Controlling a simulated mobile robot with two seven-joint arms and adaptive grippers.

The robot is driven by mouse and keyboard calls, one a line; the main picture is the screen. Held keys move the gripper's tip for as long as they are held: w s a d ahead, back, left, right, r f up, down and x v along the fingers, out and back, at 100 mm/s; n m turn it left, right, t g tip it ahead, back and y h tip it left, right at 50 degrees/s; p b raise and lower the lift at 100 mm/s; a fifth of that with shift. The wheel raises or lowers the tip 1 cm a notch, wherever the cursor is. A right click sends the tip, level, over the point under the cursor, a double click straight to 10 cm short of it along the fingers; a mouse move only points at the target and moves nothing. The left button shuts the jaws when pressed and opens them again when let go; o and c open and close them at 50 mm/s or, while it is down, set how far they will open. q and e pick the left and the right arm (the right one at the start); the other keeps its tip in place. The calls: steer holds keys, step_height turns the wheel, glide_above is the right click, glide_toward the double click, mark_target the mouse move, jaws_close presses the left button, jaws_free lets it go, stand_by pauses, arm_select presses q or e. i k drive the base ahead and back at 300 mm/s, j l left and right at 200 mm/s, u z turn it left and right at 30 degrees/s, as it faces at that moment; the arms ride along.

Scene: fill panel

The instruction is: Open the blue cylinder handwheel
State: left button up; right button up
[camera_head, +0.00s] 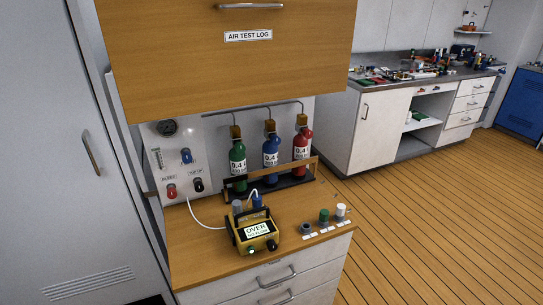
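The blue cylinder (271,154) stands upright in a rack at the back of the wooden counter, between a green cylinder (238,160) on the left and a red cylinder (303,146) on the right. A brass-coloured fitting (270,126) tops the blue cylinder. Its handwheel is too small to make out, and I cannot tell its position. Neither of my grippers shows in the head view.
A wooden bar (290,171) crosses in front of the cylinders. A yellow device (255,235) reading "OVER" stands on the counter (200,255), with a white hose. A wooden cabinet (220,70) overhangs above. A panel (180,150) with a gauge and knobs stands left.

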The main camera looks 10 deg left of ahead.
mark_target(276, 141)
steer(key=i+l+z, duration=0.4)
steer(key=l, duration=0.2)
steer(key=i+l+z, duration=0.4)
steer(key=l, duration=0.15)
steer(key=i+l+z, duration=0.6)
steer(key=i+z, duration=0.15)
steer(key=i, duration=0.2)
steer(key=i+u, duration=0.5)
steer(key=i+l+u, duration=0.3)
steer(key=i+u, duration=0.3)
steer(key=u, duration=0.3)
steer(key=i+u, duration=0.15)
steer(key=u, duration=0.2)
steer(key=i+u, duration=0.1)
steer(key=u, duration=0.3)
steer(key=i+l+u, duration=0.15)
steer(key=u, duration=0.25)
steer(key=i+u, duration=0.15)
steer(key=u, duration=0.3)
steer(key=i+l+u, duration=0.15)
steer(key=u, duration=0.3)
steer(key=i+l+u, duration=0.1)
steer(key=u, duration=0.35)
steer(key=i+l+u, duration=0.15)
steer(key=l+u, duration=0.35)
steer(key=i+l+u, duration=0.1)
steer(key=l+u, duration=0.25)
steer(key=u, duration=0.15)
